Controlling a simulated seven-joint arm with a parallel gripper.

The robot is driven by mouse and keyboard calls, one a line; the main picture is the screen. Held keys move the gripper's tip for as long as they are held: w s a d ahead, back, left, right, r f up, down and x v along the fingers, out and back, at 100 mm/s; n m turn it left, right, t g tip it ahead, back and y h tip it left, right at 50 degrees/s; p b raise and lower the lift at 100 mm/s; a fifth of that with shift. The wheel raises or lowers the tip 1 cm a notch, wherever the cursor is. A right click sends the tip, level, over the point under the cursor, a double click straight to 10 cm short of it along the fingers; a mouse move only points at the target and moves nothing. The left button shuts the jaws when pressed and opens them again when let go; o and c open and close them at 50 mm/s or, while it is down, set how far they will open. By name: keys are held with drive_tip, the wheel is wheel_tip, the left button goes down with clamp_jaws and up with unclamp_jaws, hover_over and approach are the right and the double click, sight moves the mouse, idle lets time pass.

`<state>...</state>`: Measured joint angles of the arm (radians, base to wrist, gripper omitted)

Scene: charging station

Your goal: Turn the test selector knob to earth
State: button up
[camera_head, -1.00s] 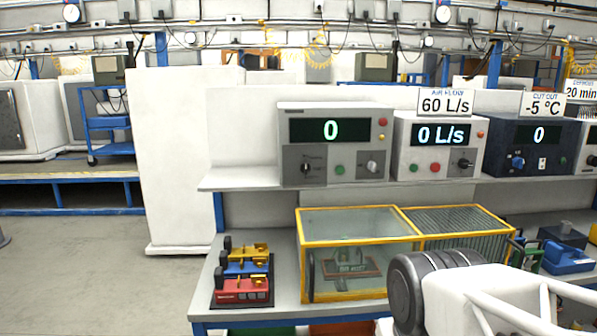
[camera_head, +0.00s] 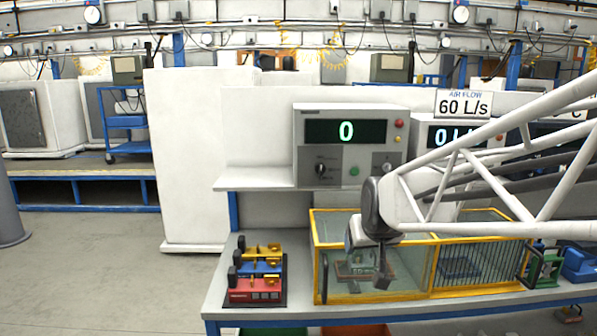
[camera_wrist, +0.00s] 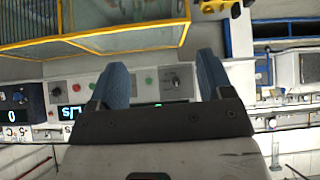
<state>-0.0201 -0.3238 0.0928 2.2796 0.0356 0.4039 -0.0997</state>
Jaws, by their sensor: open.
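The tester's display reads 0. My gripper (camera_head: 368,262) is in front of the yellow-framed case, below and to the right of the knob, apart from it. In the wrist view, which is upside down, its blue-grey fingers (camera_wrist: 162,68) are spread and empty. The knob (camera_wrist: 174,81) shows between them, in the distance.
The tester stands on a white shelf (camera_head: 262,181) above the bench. The yellow-framed case (camera_head: 319,262) and a stand of red, blue and yellow blocks (camera_head: 256,277) are on the bench. The airflow meter (camera_head: 421,134) is partly hidden by my arm. Open floor lies left.

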drive_tip(key=w+a+r+n+t, duration=0.1)
drive_tip(key=w+t, duration=0.2)
drive_tip(key=w, duration=1)
drive_tip(key=w+a+r+t, duration=0.1)
drive_tip(key=w+a+t, duration=0.15)
drive_tip(key=w, duration=1.05)
drive_tip(key=t, duration=0.5)
approach(321, 170)
drive_tip(key=w, duration=0.2)
drive_tip(key=shift+w+a+r+n, duration=0.1)
drive_tip(key=shift+w+n, duration=0.2)
drive_tip(key=shift+w, duration=0.1)
drive_tip(key=shift+w, duration=0.15)
drive_tip(key=shift+w, duration=3.7)
drive_tip(key=c, duration=0.9)
